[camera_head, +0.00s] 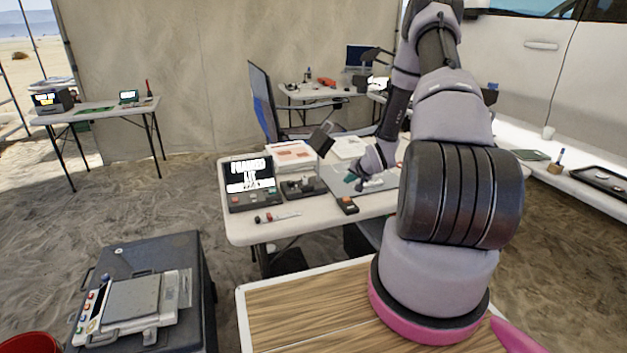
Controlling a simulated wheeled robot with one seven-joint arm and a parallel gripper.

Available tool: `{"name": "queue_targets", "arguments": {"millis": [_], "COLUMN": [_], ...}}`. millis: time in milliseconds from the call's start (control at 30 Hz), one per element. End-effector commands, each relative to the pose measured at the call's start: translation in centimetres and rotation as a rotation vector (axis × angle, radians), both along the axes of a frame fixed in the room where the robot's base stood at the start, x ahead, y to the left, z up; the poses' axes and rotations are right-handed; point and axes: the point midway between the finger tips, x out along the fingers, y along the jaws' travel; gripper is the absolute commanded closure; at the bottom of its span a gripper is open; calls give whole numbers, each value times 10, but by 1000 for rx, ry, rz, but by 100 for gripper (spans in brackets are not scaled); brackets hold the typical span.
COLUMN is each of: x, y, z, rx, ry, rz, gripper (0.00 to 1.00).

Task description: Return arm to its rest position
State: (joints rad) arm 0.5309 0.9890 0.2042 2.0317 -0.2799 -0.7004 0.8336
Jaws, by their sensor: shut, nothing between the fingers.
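My arm rises from its base at the right foreground, bends at the top, and comes down over the white table (240,232). My gripper (350,178) hangs low over the right part of that table, above a grey flat surface (335,182). Its fingers are small and dark here. It is shut and holds nothing I can see. My thick upper arm hides the right end of the table.
A black device with a lit screen (250,182), a stack of papers (291,155) and a small dark handset (347,205) sit near my gripper. A scale (130,300) rests on a dark case at the lower left. A chair (262,100) stands behind the table.

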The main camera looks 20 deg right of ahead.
Motion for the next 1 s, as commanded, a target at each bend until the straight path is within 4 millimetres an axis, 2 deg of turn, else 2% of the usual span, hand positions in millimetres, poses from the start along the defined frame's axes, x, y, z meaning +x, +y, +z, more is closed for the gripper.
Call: {"name": "queue_targets", "arguments": {"millis": [167, 267, 467, 600, 667, 800, 1000], "x": [2, 5, -1, -18, -28, -60, -119], "y": [0, -1, 6, 18, 24, 43, 75], "z": [10, 39, 133, 200, 228, 287, 360], "rx": [-15, -54, -169, -233, -254, -289, -302], "ry": [3, 12, 56, 84, 94, 116, 136], "rz": [3, 10, 23, 28, 29, 34, 48], "gripper": [100, 100, 100, 100, 100, 100, 100]}}
